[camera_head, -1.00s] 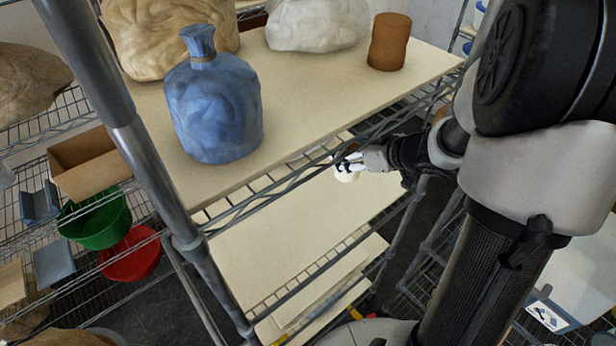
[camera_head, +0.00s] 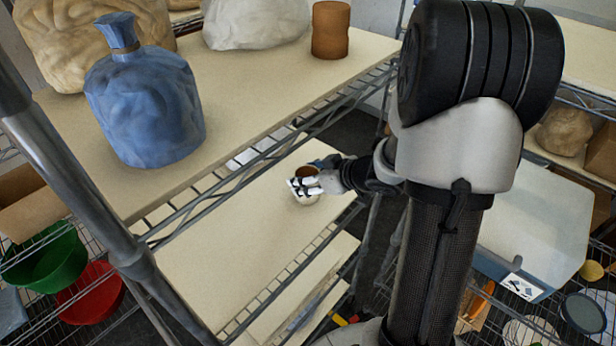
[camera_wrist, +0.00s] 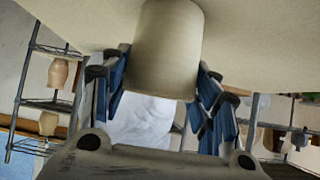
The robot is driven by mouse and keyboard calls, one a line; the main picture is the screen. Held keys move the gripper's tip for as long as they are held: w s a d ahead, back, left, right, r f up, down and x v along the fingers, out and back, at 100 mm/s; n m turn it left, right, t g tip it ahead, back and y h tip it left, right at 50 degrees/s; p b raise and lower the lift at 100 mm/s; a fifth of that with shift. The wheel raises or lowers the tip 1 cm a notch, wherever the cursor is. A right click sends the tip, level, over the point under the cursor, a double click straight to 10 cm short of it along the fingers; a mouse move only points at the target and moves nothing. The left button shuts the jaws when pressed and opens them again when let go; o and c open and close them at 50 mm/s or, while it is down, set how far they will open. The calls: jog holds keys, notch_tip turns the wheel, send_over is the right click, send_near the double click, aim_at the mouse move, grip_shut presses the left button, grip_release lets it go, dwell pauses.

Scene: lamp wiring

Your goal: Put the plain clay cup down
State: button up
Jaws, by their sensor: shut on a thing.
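A pale clay cup (camera_wrist: 165,50) with a plain surface is held between the blue-padded fingers of my gripper (camera_wrist: 163,85) in the wrist view. In the head view, the cup (camera_head: 305,198) shows a pale outside and a brownish top, partly covered by the fingers of my gripper (camera_head: 304,186). My gripper reaches in from the right, shut on the cup, over the lower pale shelf board (camera_head: 250,215). The cup looks upright there. I cannot tell whether its base touches the board.
The upper shelf board (camera_head: 260,95) holds a blue tied bag (camera_head: 145,100), a white wrapped lump (camera_head: 255,22) and a brown clay cylinder (camera_head: 331,30). A metal post (camera_head: 75,190) stands at left. The lower board is bare around the cup.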

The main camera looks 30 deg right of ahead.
jog(key=o, duration=1.3)
jog(key=shift+o, duration=0.2)
jog(key=shift+r, duration=0.1)
jog(key=shift+s+d+r, duration=0.1)
jog(key=shift+s+r, duration=0.1)
jog(key=shift+r, duration=0.1)
jog(key=p+v, duration=0.4)
jog(key=v, duration=0.7)
jog(key=shift+s, duration=0.15)
